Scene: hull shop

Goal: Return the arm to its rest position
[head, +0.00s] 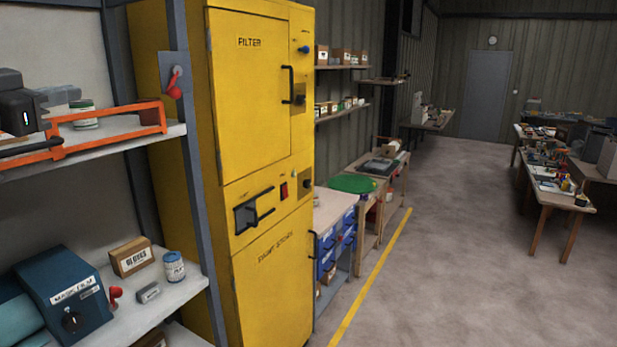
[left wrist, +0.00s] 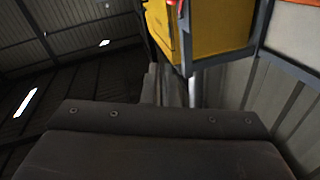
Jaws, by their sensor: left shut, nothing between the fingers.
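My left gripper (head: 22,108) is at the far left of the head view, a dark body with a small light, partly cut off by the frame edge. It is in front of the upper shelf, close to an orange frame-like tool. The gripper is shut with nothing in it. In the left wrist view, a wide dark plate with screws, part of my own arm or gripper, fills the lower part. My right gripper is not in view.
A grey shelf rack (head: 190,200) holds the orange tool (head: 110,112), a green-banded tin (head: 83,115), a teal box (head: 65,295) and a gloves box (head: 130,257). A tall yellow cabinet (head: 265,130) stands beside it. The floor (head: 450,260) to the right is clear.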

